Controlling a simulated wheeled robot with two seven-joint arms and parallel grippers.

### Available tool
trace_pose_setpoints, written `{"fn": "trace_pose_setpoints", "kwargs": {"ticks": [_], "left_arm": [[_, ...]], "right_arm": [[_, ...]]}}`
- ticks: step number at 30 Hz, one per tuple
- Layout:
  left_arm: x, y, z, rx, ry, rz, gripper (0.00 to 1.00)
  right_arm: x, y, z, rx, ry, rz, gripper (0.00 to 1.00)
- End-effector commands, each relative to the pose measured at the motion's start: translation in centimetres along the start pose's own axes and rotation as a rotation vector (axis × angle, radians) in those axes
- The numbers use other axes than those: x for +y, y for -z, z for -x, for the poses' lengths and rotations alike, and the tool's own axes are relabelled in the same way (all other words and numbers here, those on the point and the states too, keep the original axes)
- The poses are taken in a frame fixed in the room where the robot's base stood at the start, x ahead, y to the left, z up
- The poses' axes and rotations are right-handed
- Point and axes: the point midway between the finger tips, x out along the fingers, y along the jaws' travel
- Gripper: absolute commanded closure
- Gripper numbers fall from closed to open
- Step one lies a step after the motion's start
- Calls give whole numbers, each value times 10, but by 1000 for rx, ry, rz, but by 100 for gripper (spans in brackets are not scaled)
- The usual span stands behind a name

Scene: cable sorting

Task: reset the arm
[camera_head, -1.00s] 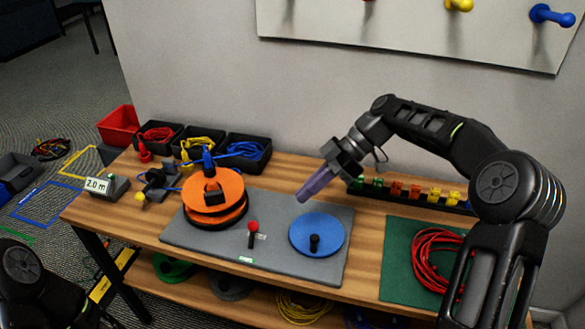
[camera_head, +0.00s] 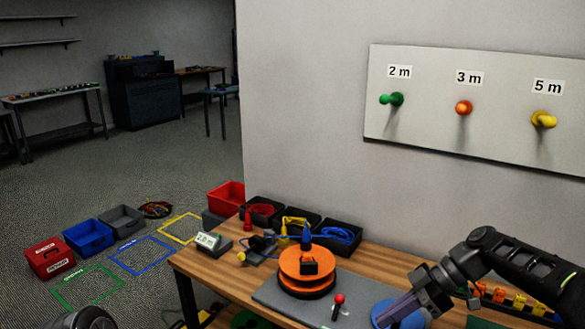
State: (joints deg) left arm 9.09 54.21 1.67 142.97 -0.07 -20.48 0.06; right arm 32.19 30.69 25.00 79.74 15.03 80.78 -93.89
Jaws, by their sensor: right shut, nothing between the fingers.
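My right arm comes in from the lower right. Its gripper (camera_head: 398,312) has its purple-grey fingers shut and empty, pointing down and left over the blue disc (camera_head: 382,313) on the grey mat. The fingers hide part of the disc, and I cannot tell the gap between them. Only a dark rounded piece of my left arm shows at the bottom left edge; the left gripper is out of view.
The wooden table (camera_head: 222,278) carries an orange spool (camera_head: 303,263), a red-knobbed lever (camera_head: 339,299), a length display (camera_head: 208,241) and black bins of cables (camera_head: 340,236). A pegboard (camera_head: 420,125) hangs on the wall. Coloured crates (camera_head: 88,236) stand on the floor at left.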

Motion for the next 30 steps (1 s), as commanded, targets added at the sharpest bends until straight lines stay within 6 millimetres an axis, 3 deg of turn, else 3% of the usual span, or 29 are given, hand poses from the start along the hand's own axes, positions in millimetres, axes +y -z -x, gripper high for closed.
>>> {"fn": "trace_pose_setpoints", "kwargs": {"ticks": [11, 14, 20, 23, 26, 30], "left_arm": [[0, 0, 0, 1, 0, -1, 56], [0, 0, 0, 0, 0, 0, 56], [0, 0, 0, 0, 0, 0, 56], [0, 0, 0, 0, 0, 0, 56], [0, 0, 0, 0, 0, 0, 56], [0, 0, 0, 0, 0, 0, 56]], "right_arm": [[9, -25, -55, -37, -21, -187, 100], [11, -37, -78, -55, -32, -267, 100], [6, -71, -145, -109, -73, -491, 100], [-6, -96, -191, -149, -106, -644, 100], [-34, -131, -248, -200, -164, -840, 100], [-102, -184, -319, -256, -296, -1143, 100]]}}
